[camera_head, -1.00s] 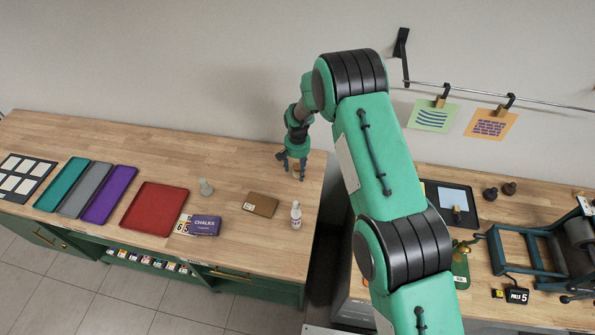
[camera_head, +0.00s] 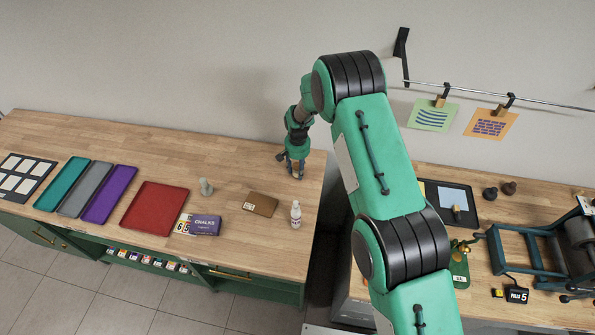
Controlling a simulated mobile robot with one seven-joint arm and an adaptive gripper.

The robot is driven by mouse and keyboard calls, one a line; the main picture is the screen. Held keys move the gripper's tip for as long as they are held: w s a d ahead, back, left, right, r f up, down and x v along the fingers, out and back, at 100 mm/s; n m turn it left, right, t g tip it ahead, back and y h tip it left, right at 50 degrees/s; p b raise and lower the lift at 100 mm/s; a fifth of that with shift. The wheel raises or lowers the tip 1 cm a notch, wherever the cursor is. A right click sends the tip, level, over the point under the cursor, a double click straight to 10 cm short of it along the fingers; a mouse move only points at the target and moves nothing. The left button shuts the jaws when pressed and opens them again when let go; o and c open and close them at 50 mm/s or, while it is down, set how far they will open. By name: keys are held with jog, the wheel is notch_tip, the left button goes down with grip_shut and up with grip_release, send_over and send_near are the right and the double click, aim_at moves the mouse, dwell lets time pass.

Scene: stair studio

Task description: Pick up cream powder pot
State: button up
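My gripper (camera_head: 295,173) points down at the right end of the left wooden worktop, low over its surface. Its two dark fingers are close together with a narrow gap between them. The small cream pot stands at the fingertips, between the fingers, and is almost wholly hidden by them. The fingers look shut on it. It appears to be still at worktop level, though the view is too small to show contact clearly.
A white bottle (camera_head: 296,214), a brown box (camera_head: 260,204), a grey-green object (camera_head: 206,187) and a purple chalks box (camera_head: 204,225) stand nearby. A red tray (camera_head: 155,208) lies further left. The worktop's right edge and a gap are close to my gripper. The back wall is behind.

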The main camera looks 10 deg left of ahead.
aim_at(297, 165)
jog(key=shift+r, duration=0.15)
dwell(0.3)
jog(key=shift+r, duration=1.75)
jog(key=s+d, duration=0.2)
jog(key=s, duration=0.2)
jog(key=s+d+b, duration=0.1)
jog(key=s+d, duration=0.1)
jog(key=s, duration=0.3)
jog(key=s+d+r, duration=0.1)
jog(key=s+d, duration=0.1)
jog(key=s, duration=0.3)
jog(key=shift+s+d+r, duration=0.1)
jog(key=shift+s+d, duration=0.15)
jog(key=shift+d, duration=0.15)
